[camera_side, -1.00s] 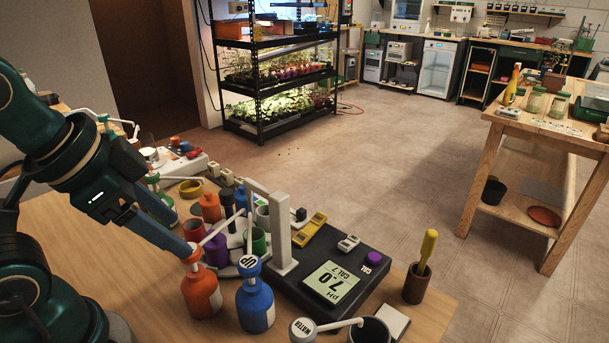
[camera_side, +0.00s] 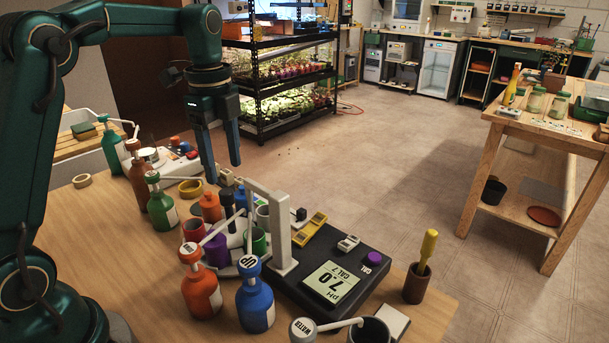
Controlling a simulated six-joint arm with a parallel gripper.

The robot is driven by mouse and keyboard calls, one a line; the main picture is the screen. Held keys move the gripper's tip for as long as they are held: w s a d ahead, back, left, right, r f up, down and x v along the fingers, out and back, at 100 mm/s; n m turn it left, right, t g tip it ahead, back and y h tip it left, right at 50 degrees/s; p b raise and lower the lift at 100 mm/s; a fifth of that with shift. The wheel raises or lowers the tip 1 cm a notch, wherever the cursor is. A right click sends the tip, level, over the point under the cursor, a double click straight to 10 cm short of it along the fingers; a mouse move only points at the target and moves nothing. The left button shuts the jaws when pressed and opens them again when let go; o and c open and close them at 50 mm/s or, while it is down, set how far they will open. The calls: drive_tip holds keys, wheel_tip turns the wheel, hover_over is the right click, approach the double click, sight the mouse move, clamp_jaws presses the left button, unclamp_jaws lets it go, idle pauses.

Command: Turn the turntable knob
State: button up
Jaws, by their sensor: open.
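The turntable (camera_side: 228,270) is a pale round disc on the bench, mostly hidden under the coloured cups around it. A dark upright post (camera_side: 228,212), which looks like its knob, stands among the cups near the middle. My gripper (camera_side: 224,174) is open and empty, fingers pointing down, above and just behind the cups. Its fingertips appear apart from the post; the exact gap cannot be told. A green cup (camera_side: 257,241), a purple cup (camera_side: 216,251) and a red cup (camera_side: 193,231) stand around the post.
Orange (camera_side: 201,293) and blue (camera_side: 255,305) pump bottles stand in front of the turntable. A grey upright arm (camera_side: 281,235) of the black pH meter (camera_side: 350,265) rises at its right. Green (camera_side: 161,208) and brown (camera_side: 138,178) bottles stand at left.

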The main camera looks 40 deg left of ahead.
sight(226, 191)
drive_tip(key=shift+s+a+f, duration=0.1)
drive_tip(key=shift+a+f, duration=0.1)
drive_tip(key=shift+f, duration=2.7)
clamp_jaws()
